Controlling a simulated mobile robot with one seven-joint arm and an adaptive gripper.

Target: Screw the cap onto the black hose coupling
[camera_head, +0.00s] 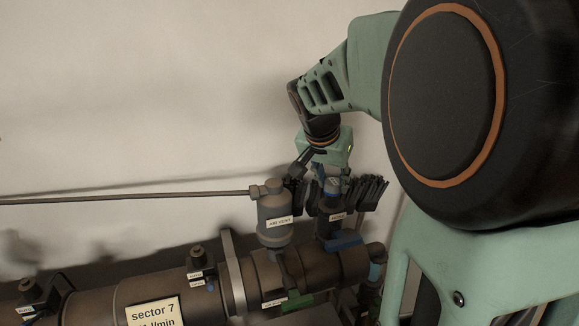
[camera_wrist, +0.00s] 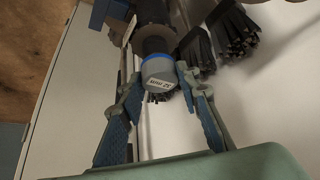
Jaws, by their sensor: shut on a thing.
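I cannot tell how far the threads are engaged.
A grey labelled cylinder (camera_head: 275,216) stands just left of the coupling, with a thin rod running left from it. Black brush-like bundles (camera_head: 369,192) are close on the right. The large brown pipe (camera_head: 190,283), with a "sector 7" sign, lies below. The wall behind is bare.

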